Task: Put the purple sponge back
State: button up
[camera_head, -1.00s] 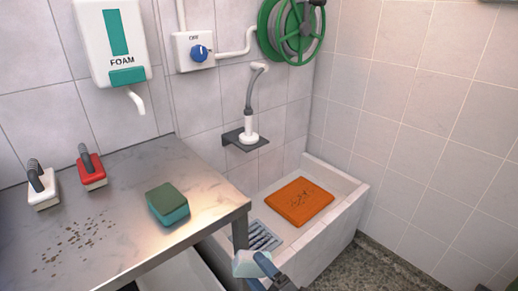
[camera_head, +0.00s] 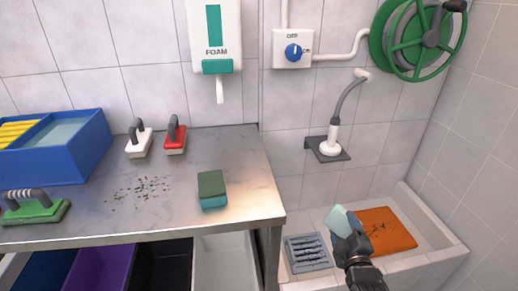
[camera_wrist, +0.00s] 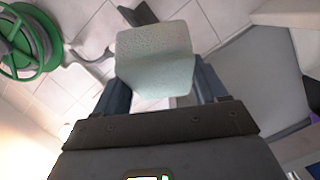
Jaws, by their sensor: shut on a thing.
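My gripper (camera_head: 348,232) is shut on a pale mint block (camera_head: 339,219) that looks like a sponge. It is held over the tub, between the drain grate and the orange mat in the picture. The wrist view shows the block (camera_wrist: 155,58) between my two fingers (camera_wrist: 160,90). No purple sponge shows in any view. A sponge with a dark green top and teal lower part (camera_head: 212,190) lies on the metal table (camera_head: 235,155), apart from my gripper.
A blue tray (camera_head: 60,165) with yellow and grey-blue contents, a green brush (camera_head: 35,210), a white brush (camera_head: 138,145) and a red brush (camera_head: 176,138) stand on the table. Below are bins, one purple (camera_head: 100,268).

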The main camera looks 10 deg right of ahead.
jog(key=shift+w+a+r, duration=0.2)
jog(key=shift+w+r, duration=0.1)
jog(key=shift+w, duration=0.3)
jog(key=shift+w+r+g, duration=0.15)
jog(key=shift+w+g, duration=0.1)
jog(key=shift+g, duration=0.05)
